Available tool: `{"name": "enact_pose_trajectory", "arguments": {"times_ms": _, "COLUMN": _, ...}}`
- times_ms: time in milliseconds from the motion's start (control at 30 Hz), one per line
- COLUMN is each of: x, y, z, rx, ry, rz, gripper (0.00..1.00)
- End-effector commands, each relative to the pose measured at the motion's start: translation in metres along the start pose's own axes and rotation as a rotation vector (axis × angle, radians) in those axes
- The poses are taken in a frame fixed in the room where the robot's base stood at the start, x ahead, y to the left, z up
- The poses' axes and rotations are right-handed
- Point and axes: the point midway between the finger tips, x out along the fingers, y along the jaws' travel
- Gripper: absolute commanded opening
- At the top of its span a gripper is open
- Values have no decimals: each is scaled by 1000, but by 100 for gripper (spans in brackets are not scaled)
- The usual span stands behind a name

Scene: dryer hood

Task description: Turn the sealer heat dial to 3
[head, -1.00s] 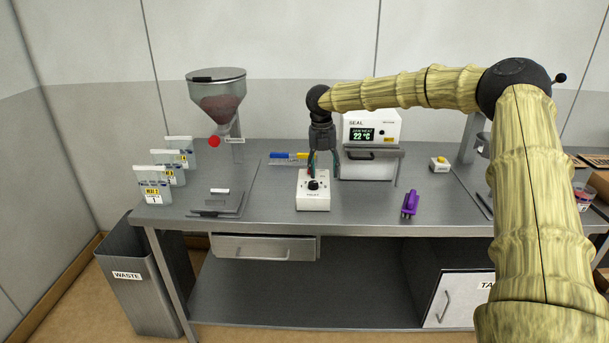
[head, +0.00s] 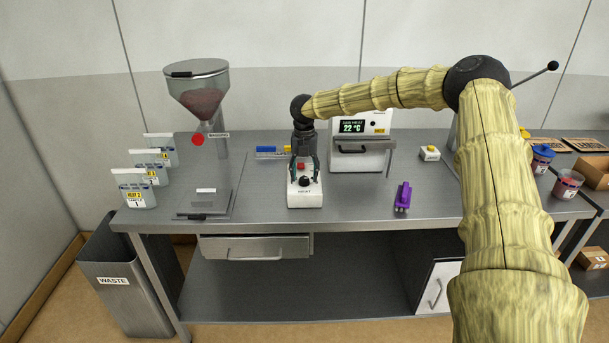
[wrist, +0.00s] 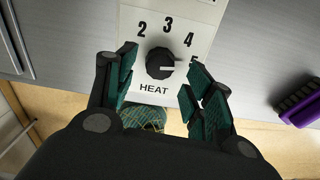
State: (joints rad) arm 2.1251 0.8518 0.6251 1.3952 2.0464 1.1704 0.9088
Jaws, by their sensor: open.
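The white heat control box (head: 304,199) stands near the front of the bench, with a black dial (head: 304,181) and a red part on top. In the wrist view, the black dial (wrist: 160,63) sits above the word HEAT, with numbers 2, 3, 4 and 5 around it. Its white pointer line points right, nearest the 5. My gripper (wrist: 160,88) is open, with green-padded fingers apart on either side of the dial's near side, not visibly touching it. In the head view my gripper (head: 304,172) hangs over the box. Number 1 is not visible.
The sealer (head: 361,150), showing 22 °C, stands behind right. A purple brush (head: 403,197) lies right of the box. A scale plate (head: 204,204) and hopper (head: 197,90) are to the left. Bench space beside the box is clear.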

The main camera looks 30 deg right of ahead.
Motion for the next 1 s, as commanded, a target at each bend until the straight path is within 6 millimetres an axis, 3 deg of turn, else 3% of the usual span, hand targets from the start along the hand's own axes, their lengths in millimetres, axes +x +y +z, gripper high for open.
{"name": "enact_pose_trajectory", "arguments": {"times_ms": 233, "x": 20, "y": -1, "z": 0, "rx": 1, "ry": 0, "rz": -1, "gripper": 52}}
{"name": "enact_pose_trajectory", "arguments": {"times_ms": 567, "x": 22, "y": -1, "z": 0, "rx": 1, "ry": -1, "rz": 0, "gripper": 52}}
{"name": "enact_pose_trajectory", "arguments": {"times_ms": 833, "x": 22, "y": -1, "z": 0, "rx": 1, "ry": -1, "rz": 0, "gripper": 7}}
{"name": "enact_pose_trajectory", "arguments": {"times_ms": 1000, "x": 22, "y": -1, "z": 0, "rx": -2, "ry": -1, "rz": 0, "gripper": 7}}
